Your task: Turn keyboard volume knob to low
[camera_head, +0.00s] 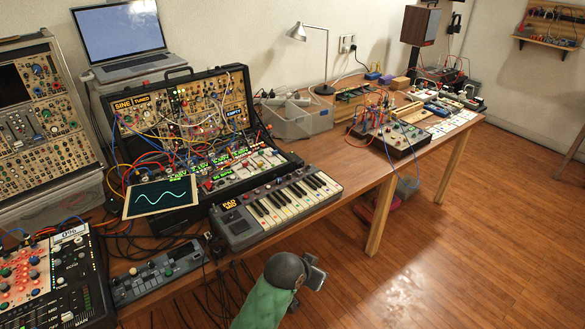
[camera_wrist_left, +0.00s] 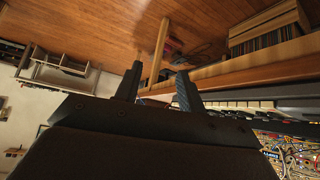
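The small keyboard (camera_head: 282,219) lies near the table's front edge, with a yellow-lit label (camera_head: 229,204) on its left end. A round dark knob (camera_head: 239,227) appears to sit on that end panel; its setting is too small to read. My left gripper (camera_head: 314,272) is in front of the table edge, apart from the keyboard, with its green arm link below. In the left wrist view the left gripper's two fingers (camera_wrist_left: 156,88) stand apart with nothing between them. Keyboard keys (camera_wrist_left: 240,104) show at the right there. My right gripper is not in view.
A patch-cable synth case (camera_head: 185,130) stands behind the keyboard, with a waveform screen (camera_head: 160,196) to its left. A grey controller (camera_head: 158,275) and a mixer (camera_head: 60,280) lie on the left. Loose cables hang at the front edge. The wooden floor (camera_head: 480,230) is clear on the right.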

